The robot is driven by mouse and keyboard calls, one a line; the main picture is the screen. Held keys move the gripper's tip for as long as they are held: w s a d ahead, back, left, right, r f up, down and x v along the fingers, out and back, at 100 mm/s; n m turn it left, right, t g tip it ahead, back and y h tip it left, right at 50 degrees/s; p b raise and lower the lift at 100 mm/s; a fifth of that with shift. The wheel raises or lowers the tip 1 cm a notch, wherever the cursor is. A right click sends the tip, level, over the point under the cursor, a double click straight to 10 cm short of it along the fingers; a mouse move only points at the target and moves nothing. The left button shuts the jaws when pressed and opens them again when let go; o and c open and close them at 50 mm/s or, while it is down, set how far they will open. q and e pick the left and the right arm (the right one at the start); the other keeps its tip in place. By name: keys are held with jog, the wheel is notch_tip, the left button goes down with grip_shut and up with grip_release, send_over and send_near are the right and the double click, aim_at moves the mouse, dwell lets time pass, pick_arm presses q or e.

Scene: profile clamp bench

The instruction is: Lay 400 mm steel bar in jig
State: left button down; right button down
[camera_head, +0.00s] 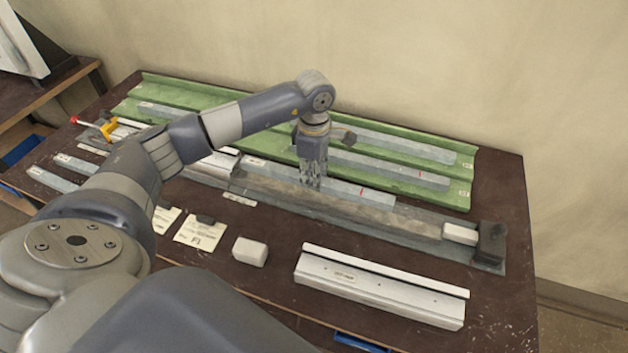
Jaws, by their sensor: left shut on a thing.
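A pale grey flat steel bar (345,188) with a paper label and a red mark lies lengthwise between the green rack and the jig. My left gripper (313,183) points down and is shut at the middle of this bar; its fingers hide part of it. The jig (400,236) is a long dark grey plate in front, with a brownish-grey strip along it, a white block (460,234) and a dark end stop (491,243) at its right end. Whether the bar touches the jig cannot be told. My right gripper is not in view.
The green rack (400,190) behind holds more labelled bars (385,168). In front are a white profile (380,290), a white block (250,251) and paper cards (200,232). A yellow and red clamp (108,129) is at the left. The table's right front is bare.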

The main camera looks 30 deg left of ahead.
pick_arm(q)
notch_tip(320, 180, down, 3)
jog(key=shift+s+r+p, duration=0.1)
jog(key=shift+p, duration=0.65)
jog(key=shift+f, duration=0.25)
jog(key=shift+f, duration=0.15)
jog(key=shift+f+b, duration=0.1)
jog(key=shift+b, duration=0.25)
jog(key=c, duration=1.8)
grip_release()
jog(key=shift+f, duration=0.1)
jog(key=o, duration=0.5)
